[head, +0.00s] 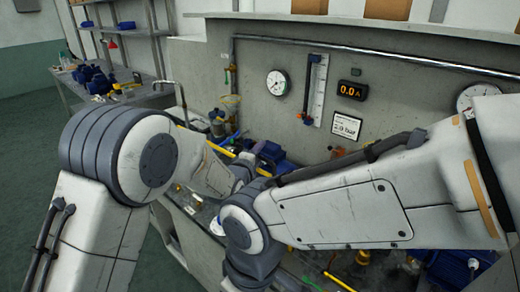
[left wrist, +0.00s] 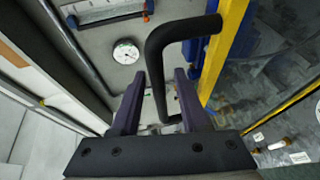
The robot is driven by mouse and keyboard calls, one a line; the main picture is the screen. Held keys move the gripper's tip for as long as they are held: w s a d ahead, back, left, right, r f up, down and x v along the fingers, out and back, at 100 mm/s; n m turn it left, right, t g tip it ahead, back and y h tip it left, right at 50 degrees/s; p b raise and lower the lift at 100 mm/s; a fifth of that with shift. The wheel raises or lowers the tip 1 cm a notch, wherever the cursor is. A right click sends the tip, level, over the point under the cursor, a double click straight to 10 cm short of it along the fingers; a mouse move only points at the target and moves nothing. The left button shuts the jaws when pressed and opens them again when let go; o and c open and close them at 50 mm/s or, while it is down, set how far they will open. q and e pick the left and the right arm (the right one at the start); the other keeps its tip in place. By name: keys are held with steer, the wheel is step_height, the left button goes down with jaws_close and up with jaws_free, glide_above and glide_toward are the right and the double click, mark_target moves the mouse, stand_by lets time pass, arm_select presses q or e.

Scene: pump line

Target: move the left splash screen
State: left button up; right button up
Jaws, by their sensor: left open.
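The left splash screen shows in the left wrist view as a yellow-edged frame (left wrist: 224,52) with a black bent handle (left wrist: 157,62). The handle's long bar passes between the two purple fingers of my left gripper (left wrist: 160,76), which stand apart on either side of it. I cannot tell whether either finger touches the bar. In the head view a yellow frame edge (head: 221,149) shows behind my left forearm, and most of the screen is hidden by my arms. My left fingers are not clear there. My right arm crosses from the right, and its gripper is out of sight.
A wall panel behind carries a round gauge (head: 277,83), an orange display (head: 350,90) and a long pipe (head: 400,57). Blue pumps (head: 272,153) sit on the bench beyond my arms. A shelf with blue parts (head: 95,79) stands at the back left.

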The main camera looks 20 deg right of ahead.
arm_select(q)
steer(key=shift+w+d+f, duration=0.1)
steer(key=shift+w+d, duration=0.15)
steer(key=shift+w, duration=0.05)
jaws_close()
stand_by(1.3)
